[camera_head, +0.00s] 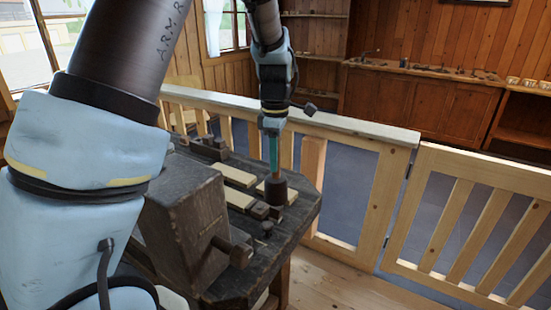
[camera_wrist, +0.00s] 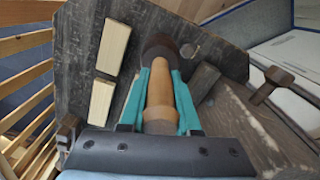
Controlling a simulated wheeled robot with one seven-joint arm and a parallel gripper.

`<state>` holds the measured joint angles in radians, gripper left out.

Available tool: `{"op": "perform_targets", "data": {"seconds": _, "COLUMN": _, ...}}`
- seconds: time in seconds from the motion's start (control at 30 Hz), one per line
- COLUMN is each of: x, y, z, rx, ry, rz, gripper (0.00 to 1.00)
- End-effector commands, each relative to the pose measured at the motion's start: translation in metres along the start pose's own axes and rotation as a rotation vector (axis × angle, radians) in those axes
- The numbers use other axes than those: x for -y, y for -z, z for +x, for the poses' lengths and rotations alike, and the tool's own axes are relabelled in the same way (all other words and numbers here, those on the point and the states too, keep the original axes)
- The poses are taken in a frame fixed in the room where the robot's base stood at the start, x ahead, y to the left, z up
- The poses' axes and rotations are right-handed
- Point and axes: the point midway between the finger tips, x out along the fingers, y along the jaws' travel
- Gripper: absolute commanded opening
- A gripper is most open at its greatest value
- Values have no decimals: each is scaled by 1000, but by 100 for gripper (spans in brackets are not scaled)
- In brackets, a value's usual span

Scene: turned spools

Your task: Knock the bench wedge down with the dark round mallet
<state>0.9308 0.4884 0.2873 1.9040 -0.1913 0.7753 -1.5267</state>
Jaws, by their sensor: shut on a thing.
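My gripper (camera_head: 274,165) points down over the dark workbench (camera_head: 303,208). Its teal fingers are shut around the pale turned handle of the mallet (camera_wrist: 160,92). The mallet's dark round head (camera_head: 276,192) hangs beyond the fingertips, low over the bench top near its right side. Whether the head touches the bench, I cannot tell. Small dark wooden pieces (camera_head: 262,211) lie just in front of the head, and a dark knob-topped peg (camera_head: 267,229) stands closer to the front edge. I cannot tell for sure which of these is the bench wedge.
A large dark wooden block (camera_head: 185,212) with a projecting spindle (camera_head: 240,254) stands at the bench's front left. Pale wood strips (camera_head: 232,175) lie on the bench; two also show in the wrist view (camera_wrist: 113,47). A wooden railing (camera_head: 345,128) runs close behind.

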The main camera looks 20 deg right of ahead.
Motion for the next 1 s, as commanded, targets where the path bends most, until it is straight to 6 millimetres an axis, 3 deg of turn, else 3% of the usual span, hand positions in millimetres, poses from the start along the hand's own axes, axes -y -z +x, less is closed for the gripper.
{"op": "perform_targets", "data": {"seconds": 0.07, "x": 0, "y": 0, "z": -10, "rx": 0, "ry": 0, "rz": 0, "gripper": 0}}
{"op": "perform_targets", "data": {"seconds": 0.53, "x": 0, "y": 0, "z": -7, "rx": 0, "ry": 0, "rz": 0, "gripper": 0}}
{"op": "perform_targets", "data": {"seconds": 1.0, "x": 0, "y": 0, "z": 33, "rx": 0, "ry": 0, "rz": 0, "gripper": 0}}
